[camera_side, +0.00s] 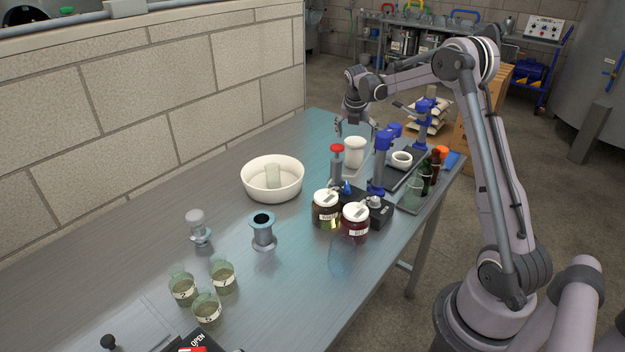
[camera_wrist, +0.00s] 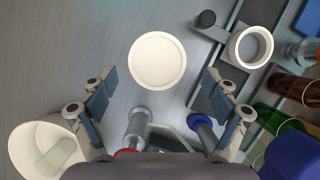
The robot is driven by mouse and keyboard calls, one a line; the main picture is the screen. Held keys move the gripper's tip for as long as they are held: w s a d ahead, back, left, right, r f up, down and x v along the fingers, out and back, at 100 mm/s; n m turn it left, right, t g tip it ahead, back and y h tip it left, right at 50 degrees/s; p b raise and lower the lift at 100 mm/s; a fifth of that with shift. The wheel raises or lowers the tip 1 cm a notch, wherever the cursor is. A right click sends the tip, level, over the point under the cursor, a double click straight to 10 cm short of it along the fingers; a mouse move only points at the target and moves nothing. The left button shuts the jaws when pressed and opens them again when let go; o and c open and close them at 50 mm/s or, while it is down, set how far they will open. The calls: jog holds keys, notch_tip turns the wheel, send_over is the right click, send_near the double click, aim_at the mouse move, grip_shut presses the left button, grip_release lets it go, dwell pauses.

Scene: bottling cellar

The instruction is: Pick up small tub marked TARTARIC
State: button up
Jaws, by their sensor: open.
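A white tub (camera_side: 355,153) stands upright on the steel bench, beyond the red-topped device; any marking on it is not readable. In the wrist view the tub (camera_wrist: 157,61) is a round white shape seen from above, ahead of and between the finger lines. My gripper (camera_side: 354,128) hangs just above the tub in the side view. In the wrist view my gripper (camera_wrist: 157,92) has its two fingers wide apart with nothing between the pads. The tub appears apart from both fingers.
A red-topped device (camera_side: 337,165) and a blue-headed stand (camera_side: 378,165) are close by. Lidded jars (camera_side: 326,209) stand in front. Bare bench lies left of the tub.

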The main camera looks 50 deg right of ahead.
aim_at(355, 149)
jog(key=shift+x, duration=3.9)
jog(key=shift+w+a, duration=0.1)
jog(key=shift+w, duration=0.05)
jog(key=c, duration=1.4)
